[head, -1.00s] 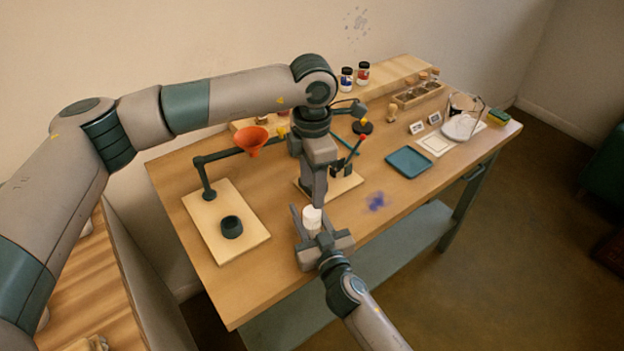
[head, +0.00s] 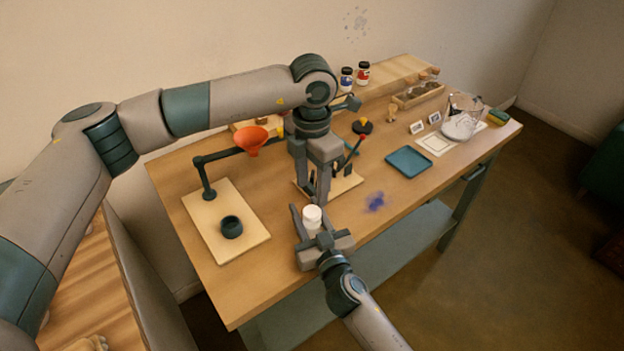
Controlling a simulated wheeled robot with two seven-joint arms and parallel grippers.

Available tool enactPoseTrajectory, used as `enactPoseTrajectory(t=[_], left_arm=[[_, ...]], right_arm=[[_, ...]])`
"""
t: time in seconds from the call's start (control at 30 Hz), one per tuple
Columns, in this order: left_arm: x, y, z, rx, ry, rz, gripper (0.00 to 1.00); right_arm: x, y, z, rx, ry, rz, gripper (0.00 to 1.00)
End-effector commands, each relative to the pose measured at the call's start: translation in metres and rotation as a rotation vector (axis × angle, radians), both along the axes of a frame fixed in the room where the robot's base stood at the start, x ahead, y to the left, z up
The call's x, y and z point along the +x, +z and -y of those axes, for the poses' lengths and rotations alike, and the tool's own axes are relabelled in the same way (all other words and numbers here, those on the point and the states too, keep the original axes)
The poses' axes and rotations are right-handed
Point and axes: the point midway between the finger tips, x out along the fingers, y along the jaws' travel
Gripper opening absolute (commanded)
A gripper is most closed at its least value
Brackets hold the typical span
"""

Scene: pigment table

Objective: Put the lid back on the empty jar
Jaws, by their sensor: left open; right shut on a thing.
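A small white jar (head: 312,226) stands upright between the fingers of my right gripper (head: 314,220), near the table's front edge. The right gripper is shut on it. A rounded white top (head: 312,212) sits on the jar and looks like its lid; at this size I cannot tell how well it is seated. My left gripper (head: 317,194) points down just above and behind the jar. It is open, with nothing visible between its fingers. No separate lid shows elsewhere on the table.
A stand with an orange funnel (head: 251,140) and a dark cup (head: 231,227) is at left. Behind my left gripper is another wooden-based stand (head: 346,184). A teal tray (head: 408,162), a glass vessel (head: 461,123) and two small jars (head: 362,73) are farther back. A blue powder stain (head: 376,202) lies right of the jar.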

Motion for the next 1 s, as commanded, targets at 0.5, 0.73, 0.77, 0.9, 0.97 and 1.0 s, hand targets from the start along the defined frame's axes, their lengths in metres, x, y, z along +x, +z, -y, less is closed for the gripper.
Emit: enactPoseTrajectory(t=[0.5,0.73,0.77,0.9,0.97,1.0], left_arm=[[0.000,-0.060,0.000,0.000,0.000,-0.001,0.47],[0.000,-0.068,0.000,-0.001,0.000,0.001,0.47],[0.000,-0.068,0.000,-0.001,0.000,0.001,0.47],[0.000,-0.068,0.000,0.000,0.000,0.000,0.47],[0.000,-0.068,0.000,0.000,0.000,0.000,0.42],[0.000,-0.068,0.000,0.000,0.000,0.000,0.32]], right_arm=[[0.000,0.000,0.000,0.000,0.000,0.000,0.00],[0.000,0.000,0.000,0.000,0.000,0.000,0.00],[0.000,0.000,0.000,0.000,0.000,0.000,0.00],[0.000,0.000,0.000,0.000,0.000,0.000,0.00],[0.000,0.000,0.000,0.000,0.000,0.000,0.00],[0.000,0.000,0.000,0.000,0.000,0.000,0.00]])
